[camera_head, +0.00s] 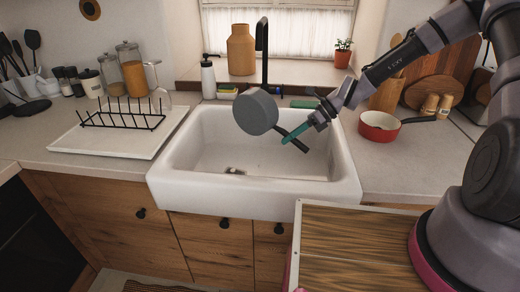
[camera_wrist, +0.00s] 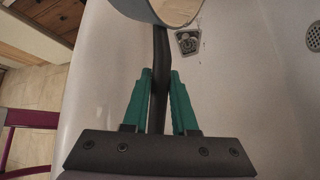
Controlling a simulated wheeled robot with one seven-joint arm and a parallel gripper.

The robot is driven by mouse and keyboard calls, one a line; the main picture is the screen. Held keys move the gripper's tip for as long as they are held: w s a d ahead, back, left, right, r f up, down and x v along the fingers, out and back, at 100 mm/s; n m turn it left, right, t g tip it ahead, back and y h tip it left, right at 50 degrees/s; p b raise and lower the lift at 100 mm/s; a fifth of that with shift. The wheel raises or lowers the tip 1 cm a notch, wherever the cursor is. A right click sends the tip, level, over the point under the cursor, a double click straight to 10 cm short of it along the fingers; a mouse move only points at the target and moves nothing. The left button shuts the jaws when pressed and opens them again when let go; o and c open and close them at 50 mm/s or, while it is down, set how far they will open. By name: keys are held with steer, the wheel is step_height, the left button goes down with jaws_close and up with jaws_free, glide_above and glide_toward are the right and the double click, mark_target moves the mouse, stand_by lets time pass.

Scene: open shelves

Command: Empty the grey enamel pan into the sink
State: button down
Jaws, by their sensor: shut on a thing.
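The grey enamel pan (camera_head: 256,111) is held above the white sink (camera_head: 172,163), tipped steeply on its side with its round grey bottom facing the head camera. In the wrist view part of the pan (camera_wrist: 134,8) shows at the top edge, with a pale tan area inside its rim. My gripper (camera_head: 287,139) has green fingers shut on the dark pan handle (camera_wrist: 160,50), which runs between them. Most of the pan's inside is hidden, so I cannot tell what it holds.
A black tap (camera_head: 262,50) rises behind the pan, close to it. A dish rack (camera_head: 122,114) stands on the left drainboard. A red pan (camera_head: 379,126) sits on the right counter.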

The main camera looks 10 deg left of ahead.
steer(key=shift+a+f+m+g+y, duration=0.15)
steer(key=shift+m+g+y, duration=0.35)
steer(key=shift+g+y, duration=0.5)
stand_by(0.5)
steer(key=shift+w+f+m+g+y, duration=0.1)
steer(key=shift+f+m+g+y, duration=0.05)
steer(key=shift+m+g+y, duration=0.65)
steer(key=shift+g, duration=0.4)
